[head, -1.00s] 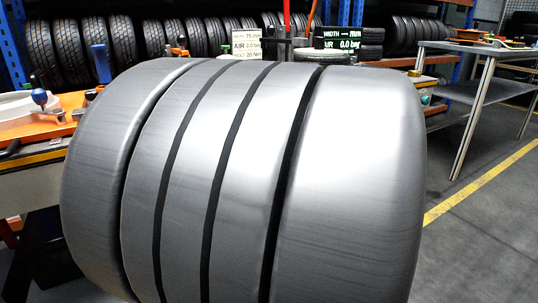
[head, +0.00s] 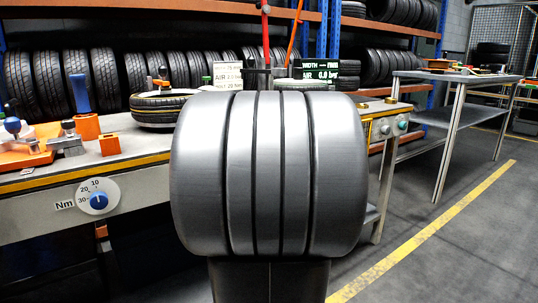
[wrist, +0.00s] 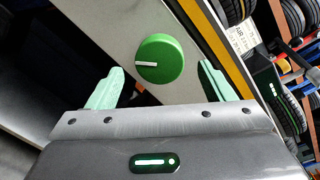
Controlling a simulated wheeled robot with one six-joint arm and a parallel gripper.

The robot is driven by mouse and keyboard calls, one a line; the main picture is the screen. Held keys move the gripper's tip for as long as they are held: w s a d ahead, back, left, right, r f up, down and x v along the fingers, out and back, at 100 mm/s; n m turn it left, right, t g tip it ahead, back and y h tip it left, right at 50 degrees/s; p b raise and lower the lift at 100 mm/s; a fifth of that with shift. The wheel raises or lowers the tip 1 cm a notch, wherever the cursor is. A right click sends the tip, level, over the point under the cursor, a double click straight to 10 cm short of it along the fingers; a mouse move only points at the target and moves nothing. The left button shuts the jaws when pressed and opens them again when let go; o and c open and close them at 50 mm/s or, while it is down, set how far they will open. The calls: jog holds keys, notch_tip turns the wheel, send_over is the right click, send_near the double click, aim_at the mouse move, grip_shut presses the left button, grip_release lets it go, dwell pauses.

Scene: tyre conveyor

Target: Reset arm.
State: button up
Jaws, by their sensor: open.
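My gripper (wrist: 161,67) shows in the wrist view with its two pale green fingers wide apart and nothing between them in its grasp. A round green knob (wrist: 165,62) with a white pointer mark sits on a grey panel (wrist: 125,22), and appears between the fingertips with a gap on either side. How far the fingers are from the knob in depth is unclear. In the head view my gripper is not visible. A large grey grooved part of my arm fills the middle there and hides part of the workbench (head: 35,215).
The workbench carries a blue Nm dial (head: 98,201), an orange block (head: 109,144) and a tyre lying flat (head: 158,110). A display (head: 325,72) stands behind my arm. Racks of tyres line the back. A metal table (head: 455,78) stands right, with open floor (head: 450,250) in front.

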jog(key=x, duration=0.2)
jog(key=shift+w+a, duration=0.25)
jog(key=shift+w, duration=0.05)
